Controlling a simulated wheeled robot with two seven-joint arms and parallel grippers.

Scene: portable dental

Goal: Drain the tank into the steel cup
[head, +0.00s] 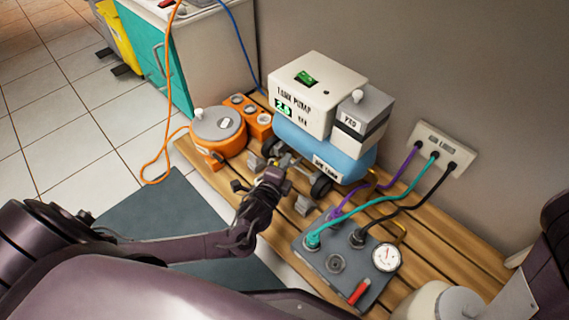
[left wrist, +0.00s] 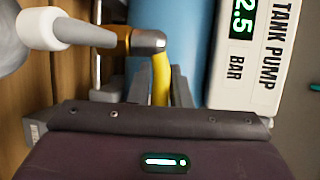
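The blue tank (head: 345,160) lies under the white tank pump box (head: 325,85), whose green display reads about 2.5 bar in the left wrist view (left wrist: 242,20). A yellow lever (left wrist: 160,78) comes off a metal valve fitting (left wrist: 148,42) beside the tank. My left gripper (head: 284,162) is at the tank's near end. In the left wrist view its fingers lie close on both sides of the yellow lever and appear shut on it. My right gripper is not in view. I cannot make out the steel cup for certain.
A grey panel (head: 320,262) with hoses and a gauge (head: 386,257) lies to the right. A pale lidded container (head: 430,302) is at the lower right. A wall outlet plate (head: 437,150) is behind.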

